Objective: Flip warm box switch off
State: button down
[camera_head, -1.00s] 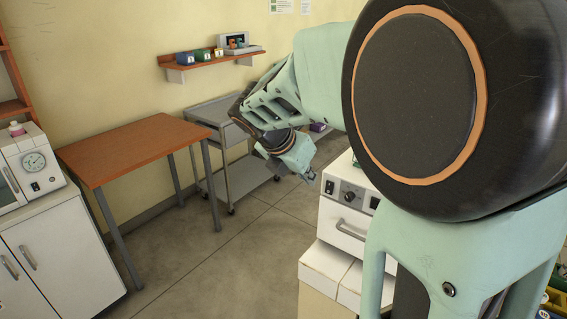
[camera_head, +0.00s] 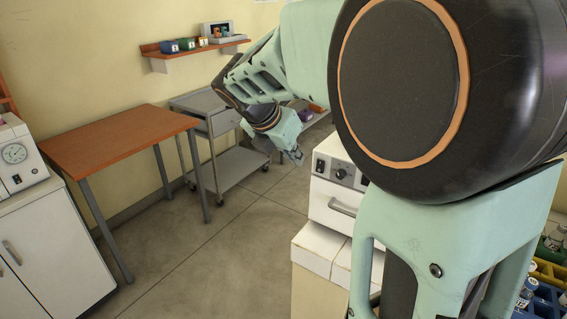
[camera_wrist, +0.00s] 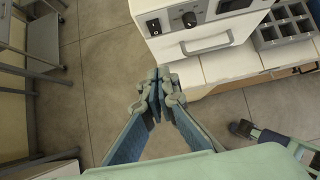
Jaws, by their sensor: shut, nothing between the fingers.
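The warm box is a white unit (camera_head: 333,217) with a front handle, a dark knob and a small display. It stands right of centre in the head view, partly hidden by my arm. Its black rocker switch (camera_head: 320,165) is at the left end of the front panel, and shows again in the wrist view (camera_wrist: 153,26). My gripper (camera_wrist: 158,88) is shut and empty. In the wrist view its fingertips appear below the switch, with floor behind them. In the head view my gripper (camera_head: 298,157) is just left of the switch, apparently apart from it. The switch's position is too small to tell.
A grey cart (camera_head: 238,168) and an orange-topped table (camera_head: 120,138) stand to the left. A grey compartment rack (camera_wrist: 285,27) sits right of the warm box. Coloured tube racks (camera_head: 545,275) are at the far right. Open floor lies left of the warm box.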

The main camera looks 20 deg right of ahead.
aim_at(318, 171)
dwell(0.4)
jog(key=w+d+r+x, duration=0.1)
jog(key=x, duration=1.2)
jog(key=shift+w+d+r, duration=0.25)
jog(key=shift+d+r, duration=0.1)
jog(key=shift+r, duration=0.1)
jog(key=shift+d+p, duration=0.1)
jog(key=shift+p, duration=0.4)
jog(key=shift+w+d+f, duration=0.1)
jog(key=shift+w+f, duration=0.05)
